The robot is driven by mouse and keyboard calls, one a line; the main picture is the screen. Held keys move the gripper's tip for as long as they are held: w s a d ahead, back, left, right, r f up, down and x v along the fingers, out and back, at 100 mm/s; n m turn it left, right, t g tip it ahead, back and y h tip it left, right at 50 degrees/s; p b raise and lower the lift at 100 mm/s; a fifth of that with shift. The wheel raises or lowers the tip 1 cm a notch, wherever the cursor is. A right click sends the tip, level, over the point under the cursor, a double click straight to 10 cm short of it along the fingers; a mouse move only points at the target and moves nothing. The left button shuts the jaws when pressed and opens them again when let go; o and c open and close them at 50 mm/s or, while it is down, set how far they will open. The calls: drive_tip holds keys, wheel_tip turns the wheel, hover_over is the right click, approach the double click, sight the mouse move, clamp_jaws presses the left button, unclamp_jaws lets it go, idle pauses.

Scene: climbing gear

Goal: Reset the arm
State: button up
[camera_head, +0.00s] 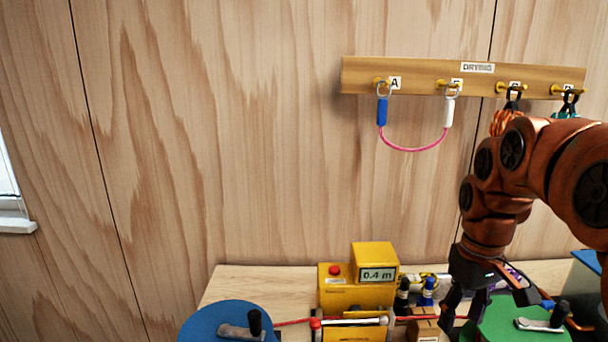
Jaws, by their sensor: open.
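My arm reaches in from the right in the head view and bends down toward the bench. My gripper (482,300) is at its lower end, fingers pointing down and apart, with nothing seen between them. It hangs over or in front of the bench, close to the left edge of the green reel (500,325). I cannot tell whether it touches anything there. The fingertips are near the bottom of the picture.
A wooden rack (430,78) on the wall holds a pink sling (412,149) and other gear. A yellow device (374,258) reading 0.4 m, small bottles (428,291) and a blue reel (225,322) with a crank occupy the bench (260,280). The wall area at left is clear.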

drive_tip(key=s+a+f+m, duration=0.1)
drive_tip(key=s+a+f, duration=0.2)
drive_tip(key=s, duration=0.4)
drive_tip(key=s+a+f+m, duration=0.1)
drive_tip(key=s+a+f, duration=0.2)
drive_tip(key=s, duration=0.4)
drive_tip(key=s+a+f+m+g, duration=0.1)
drive_tip(key=s+a+f, duration=0.2)
drive_tip(key=s, duration=0.4)
drive_tip(key=shift+s+a+f, duration=0.2)
drive_tip(key=shift+s+f, duration=0.05)
drive_tip(key=shift+f, duration=0.5)
